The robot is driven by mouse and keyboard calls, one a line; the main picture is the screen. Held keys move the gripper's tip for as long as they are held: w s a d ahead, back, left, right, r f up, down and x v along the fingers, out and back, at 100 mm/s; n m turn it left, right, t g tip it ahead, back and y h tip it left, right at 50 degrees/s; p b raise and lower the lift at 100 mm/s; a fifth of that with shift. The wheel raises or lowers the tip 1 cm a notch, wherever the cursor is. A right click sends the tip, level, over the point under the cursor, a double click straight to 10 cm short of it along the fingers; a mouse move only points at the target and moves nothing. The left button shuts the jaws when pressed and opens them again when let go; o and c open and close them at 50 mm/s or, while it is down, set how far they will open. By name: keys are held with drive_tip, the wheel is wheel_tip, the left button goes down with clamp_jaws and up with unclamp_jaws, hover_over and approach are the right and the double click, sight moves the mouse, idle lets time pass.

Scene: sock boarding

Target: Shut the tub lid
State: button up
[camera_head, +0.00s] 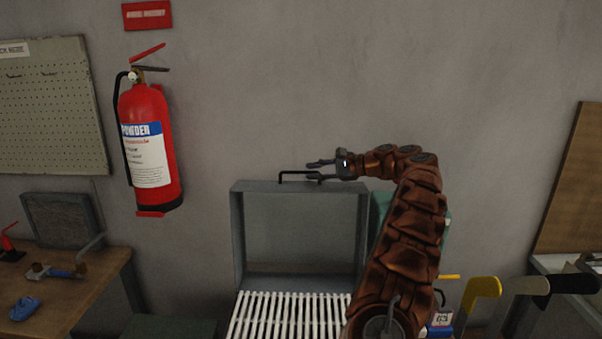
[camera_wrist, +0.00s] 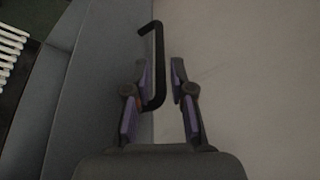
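The grey tub lid (camera_head: 237,235) stands open and upright behind the tub in the head view. Its black bar handle (camera_head: 287,173) is on the top edge. My gripper (camera_head: 314,170) is at the right part of this handle, reaching in from the right. In the wrist view my gripper (camera_wrist: 160,86) has its two fingers apart, with the black handle (camera_wrist: 158,55) between them. The grey lid edge (camera_wrist: 95,90) runs along the left of the wrist view.
White slats (camera_head: 285,318) lie in front of the lid's base. A red fire extinguisher (camera_head: 148,145) hangs on the wall at left. A wooden bench (camera_head: 85,290) stands at lower left.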

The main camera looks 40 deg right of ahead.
sight(306, 172)
drive_tip(key=shift+p+x, duration=0.45)
drive_tip(key=shift+x, duration=1.95)
drive_tip(key=shift+c, duration=0.5)
clamp_jaws()
